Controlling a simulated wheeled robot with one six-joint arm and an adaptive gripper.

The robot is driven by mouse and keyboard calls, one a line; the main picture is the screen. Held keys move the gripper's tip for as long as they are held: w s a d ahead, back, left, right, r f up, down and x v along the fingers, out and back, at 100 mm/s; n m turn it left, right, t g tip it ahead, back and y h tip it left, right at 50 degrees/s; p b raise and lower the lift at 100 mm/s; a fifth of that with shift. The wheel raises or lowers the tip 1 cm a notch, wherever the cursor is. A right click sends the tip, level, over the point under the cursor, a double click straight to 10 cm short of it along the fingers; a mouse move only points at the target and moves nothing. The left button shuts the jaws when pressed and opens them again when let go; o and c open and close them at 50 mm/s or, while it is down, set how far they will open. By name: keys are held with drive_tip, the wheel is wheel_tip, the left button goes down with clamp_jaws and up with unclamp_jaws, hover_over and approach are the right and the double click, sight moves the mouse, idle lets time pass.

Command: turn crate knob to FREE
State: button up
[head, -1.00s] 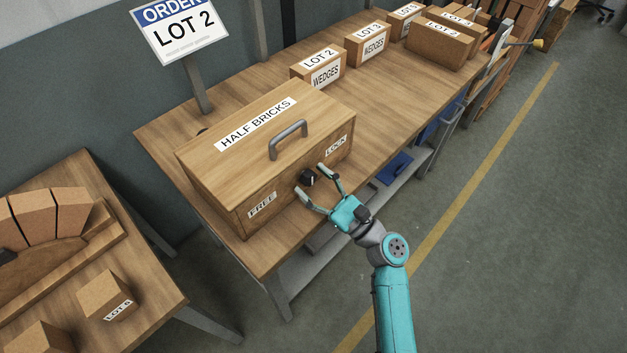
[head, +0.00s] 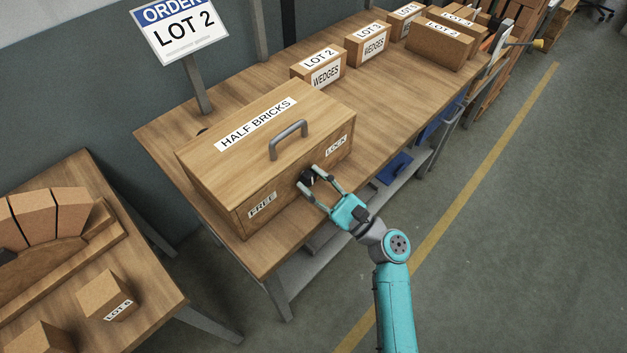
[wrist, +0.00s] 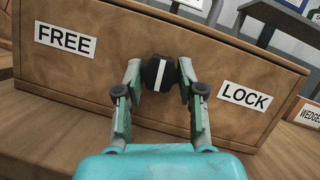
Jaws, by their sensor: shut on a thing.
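The wooden crate (head: 215,162) labelled HALF BRICKS stands closed on the workbench, with a grey handle (head: 287,140) on its lid. Its front has a black knob (wrist: 159,75) between the FREE label (wrist: 65,39) on the left and the LOCK label (wrist: 245,96) on the right. The knob's white line stands nearly upright in the wrist view, pointing at neither label. My gripper (head: 308,178) is shut on the knob, one finger at each side. In the head view the fingers partly hide the knob.
The workbench (head: 420,105) carries boxes labelled WEDGES (head: 318,70) behind the crate. An order sign (head: 180,30) stands at the back left. A second table (head: 75,260) with bricks is at the left. The floor (head: 540,220) at right is clear.

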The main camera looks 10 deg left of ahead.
drive_tip(key=n+g, duration=0.1)
drive_tip(key=n, duration=0.2)
drive_tip(key=n+g, duration=0.1)
drive_tip(key=n, duration=0.1)
drive_tip(key=shift+w+d+r+n+g, duration=0.1)
drive_tip(key=shift+n+g, duration=0.3)
drive_tip(key=n+g, duration=0.2)
drive_tip(key=n, duration=0.2)
drive_tip(key=shift+n, duration=0.3)
drive_tip(key=n+g+h, duration=0.1)
drive_tip(key=n, duration=0.3)
drive_tip(key=shift+r+n, duration=0.15)
drive_tip(key=shift+n, duration=0.15)
drive_tip(key=shift+n+g+h, duration=0.3)
drive_tip(key=shift+n+h, duration=0.5)
drive_tip(key=shift+n, duration=1)
drive_tip(key=o, duration=1.1)
drive_tip(key=shift+o, duration=0.2)
drive_tip(key=shift+d+r, duration=0.1)
